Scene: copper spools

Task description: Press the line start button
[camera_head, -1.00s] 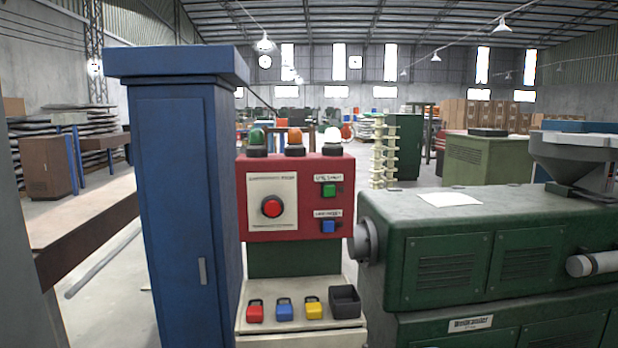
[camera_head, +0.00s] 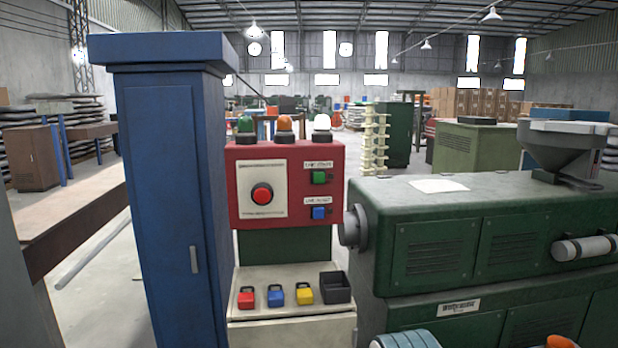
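A red control box (camera_head: 235,210) stands between a blue cabinet and a green machine. The small white labels above both buttons are too blurred to read surely. A large round red button (camera_head: 262,194) sits on a pale plate at the left of the box. Green, orange and clear lamps (camera_head: 285,127) stand on top of the box. My gripper is not clearly in view.
A blue cabinet (camera_head: 165,190) stands close on the left, a green machine (camera_head: 440,240) on the right. Red, blue and yellow padlocks (camera_head: 275,296) and a dark bin (camera_head: 335,288) lie on the ledge below the box. Partly cut-off white-teal (camera_head: 405,341) and orange shapes show at the bottom edge.

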